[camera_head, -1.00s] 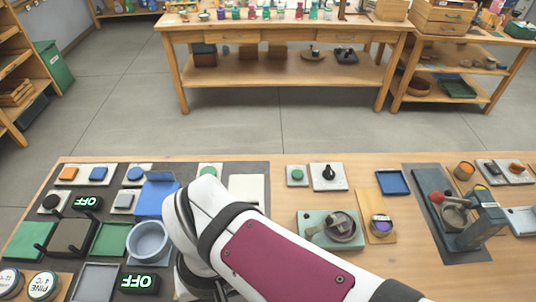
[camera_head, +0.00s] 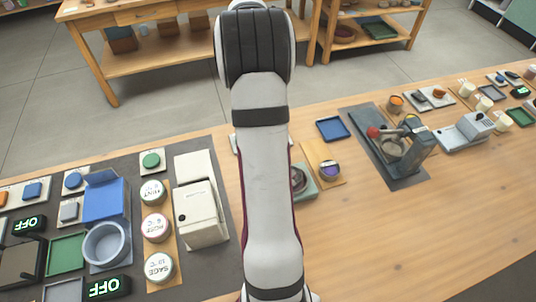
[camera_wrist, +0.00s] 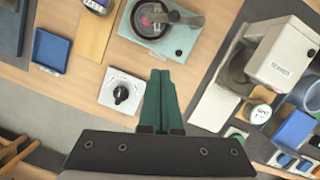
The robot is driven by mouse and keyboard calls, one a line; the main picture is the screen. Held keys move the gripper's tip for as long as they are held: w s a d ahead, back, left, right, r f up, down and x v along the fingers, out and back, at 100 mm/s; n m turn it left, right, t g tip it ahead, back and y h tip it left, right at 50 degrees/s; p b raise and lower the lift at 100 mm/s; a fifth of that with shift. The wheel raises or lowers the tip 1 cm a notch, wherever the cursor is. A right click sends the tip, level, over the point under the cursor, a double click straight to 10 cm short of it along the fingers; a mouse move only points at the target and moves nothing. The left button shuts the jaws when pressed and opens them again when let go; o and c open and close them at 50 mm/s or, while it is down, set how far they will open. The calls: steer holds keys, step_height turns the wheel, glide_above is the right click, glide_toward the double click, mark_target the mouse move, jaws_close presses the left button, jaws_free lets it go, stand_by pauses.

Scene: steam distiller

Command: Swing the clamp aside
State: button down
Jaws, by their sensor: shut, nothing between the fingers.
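The vessel sits on a teal base plate (camera_wrist: 178,46). In the head view my arm hides most of this unit; only the right edge of the teal plate (camera_head: 306,193) and part of the vessel (camera_head: 299,177) show. My gripper (camera_wrist: 160,75) has green fingers, shut and empty. In the wrist view its fingertips appear just below the teal plate, apart from the clamp bar. In the head view the gripper is hidden.
A plate with a black knob (camera_wrist: 121,93) lies left of the fingers. A white machine (camera_wrist: 285,55) stands to the right. A blue tray (camera_wrist: 51,50) is at the left. In the head view a grey press (camera_head: 400,150) stands on the right, with bare wooden table in front.

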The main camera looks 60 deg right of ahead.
steer(key=s+a+f, duration=0.1)
steer(key=f, duration=0.2)
steer(key=s+f, duration=0.2)
steer(key=f, duration=0.1)
steer(key=s+a+f, duration=0.1)
steer(key=s+f, duration=0.1)
steer(key=f, duration=0.1)
steer(key=shift+a+f, duration=0.35)
steer(key=shift+s+a, duration=0.15)
steer(key=shift+s, duration=0.2)
